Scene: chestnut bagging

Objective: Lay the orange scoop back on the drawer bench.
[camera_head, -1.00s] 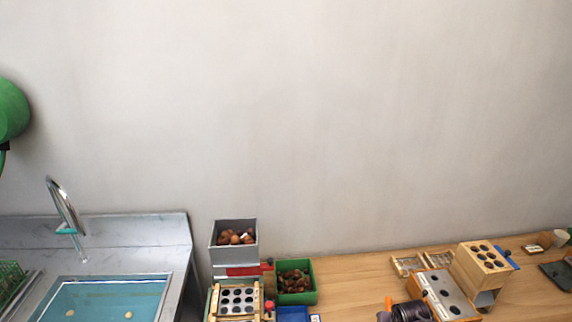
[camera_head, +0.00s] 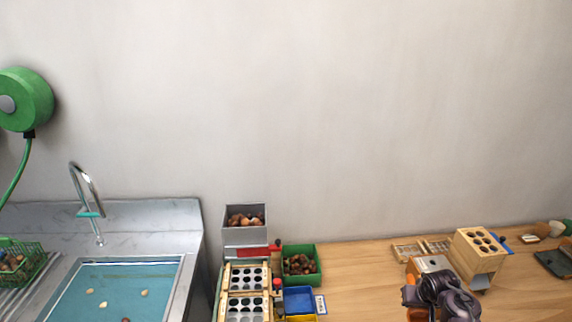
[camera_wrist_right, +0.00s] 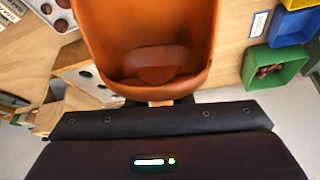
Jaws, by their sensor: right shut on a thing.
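The orange scoop (camera_wrist_right: 150,45) fills the upper middle of the right wrist view, its hollow bowl facing the camera and empty of chestnuts. My right gripper (camera_wrist_right: 160,101) is shut on the scoop's near end; its fingers are mostly hidden behind its dark housing. In the head view, my right arm (camera_head: 440,295) reaches in at the bottom, over the wooden drawer bench (camera_head: 360,280), with a bit of orange (camera_head: 410,290) at its left side. The scoop is above the bench top, apart from it as far as I can tell. My left gripper is not in view.
A green bin of chestnuts (camera_head: 301,278), a blue bin (camera_head: 298,300) and a grey hopper (camera_head: 244,234) stand left of my right arm. A wooden box with holes (camera_head: 478,255) stands to its right. The sink (camera_head: 115,290) is at far left. Bench top between the bins and arm is bare.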

